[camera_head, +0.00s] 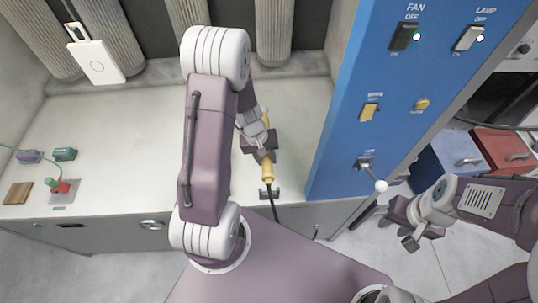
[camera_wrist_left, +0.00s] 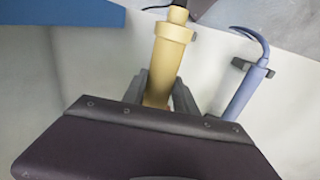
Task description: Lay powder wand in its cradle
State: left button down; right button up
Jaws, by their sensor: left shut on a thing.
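A yellow wand (camera_head: 267,172) with a dark cable at its near end is held over the pale counter. My left gripper (camera_head: 264,148) is shut on it. In the left wrist view the yellow wand (camera_wrist_left: 169,50) runs between the fingers of my left gripper (camera_wrist_left: 160,92). A small dark bracket (camera_head: 269,194) sits by the counter's front edge, close to the wand's cable end; I cannot tell whether they touch. My right gripper (camera_head: 405,228) is open and empty at the lower right, apart from the counter.
In the left wrist view a blue hooked tool (camera_wrist_left: 246,88) lies beside the yellow wand. A blue switch panel (camera_head: 385,80) with a white-knobbed lever (camera_head: 380,185) stands right of the counter (camera_head: 120,120). Ribbed grey ducts (camera_head: 205,20) hang behind. Small objects lie at far left.

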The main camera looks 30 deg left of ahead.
pick_arm(q)
jog(key=shift+w, duration=0.25)
notch_tip(320, 180, down, 10)
jog(key=b, duration=0.5)
jog(key=shift+r, duration=0.15)
jog(key=c, duration=1)
grip_release()
jog(key=shift+o, duration=0.2)
